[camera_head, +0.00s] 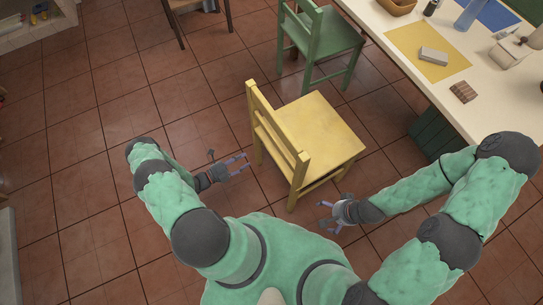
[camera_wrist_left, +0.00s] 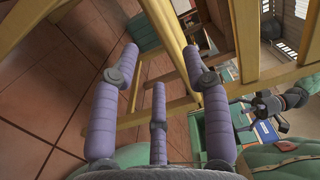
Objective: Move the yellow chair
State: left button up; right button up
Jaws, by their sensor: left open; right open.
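The yellow chair (camera_head: 318,133) stands upright on the floor in the middle of the head view, its slatted back toward me. My left gripper (camera_head: 240,164) is open and empty, just left of the chair's back and apart from it in the head view. In the left wrist view the open purple fingers (camera_wrist_left: 158,68) are close to the chair's yellow wooden bars (camera_wrist_left: 222,35); I cannot tell whether they touch. My right gripper (camera_head: 324,213) is open and empty, low near the chair's front-right leg.
A green chair (camera_head: 322,40) stands just behind the yellow chair. A cream table (camera_head: 480,95) with a yellow mat (camera_head: 412,45) and a grey block (camera_head: 433,56) is at the right. A brown chair (camera_head: 184,22) is at the back. The tiled floor at the left is clear.

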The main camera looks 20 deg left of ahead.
aim_at(266, 147)
pick_arm(q)
jog(key=x, duration=1.3)
jog(key=shift+w+d, duration=0.15)
grip_shut()
grip_release()
